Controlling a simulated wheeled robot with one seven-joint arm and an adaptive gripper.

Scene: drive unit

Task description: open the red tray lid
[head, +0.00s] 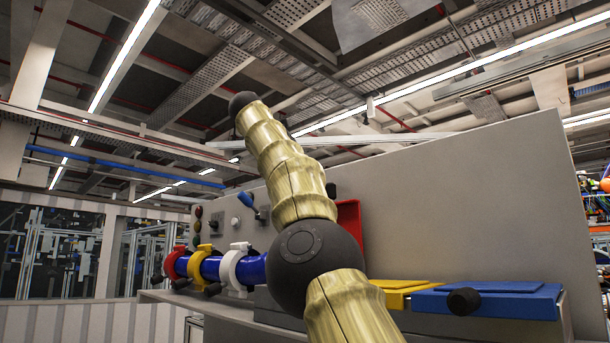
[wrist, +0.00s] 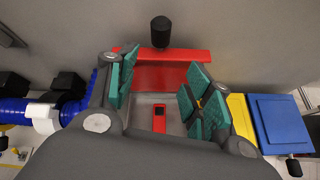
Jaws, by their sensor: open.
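The red tray lid (head: 349,219) stands raised in the head view, partly hidden behind my arm. In the wrist view the red lid (wrist: 178,56) spans the picture behind my fingers, with its black knob (wrist: 160,31) beyond its far edge. Below the lid, the grey inside of the tray (wrist: 145,115) shows, with a small red block (wrist: 159,118) in it. My gripper (wrist: 160,85) is open, its teal fingers spread on either side of the tray opening, with nothing between them. In the head view my arm hides the gripper.
A yellow lid (head: 394,292) and a blue lid (head: 488,300) with a black knob (head: 463,301) lie flat to the right. To the left is a blue pipe (head: 210,267) with red, yellow and white clamps. A grey panel (head: 460,210) rises behind.

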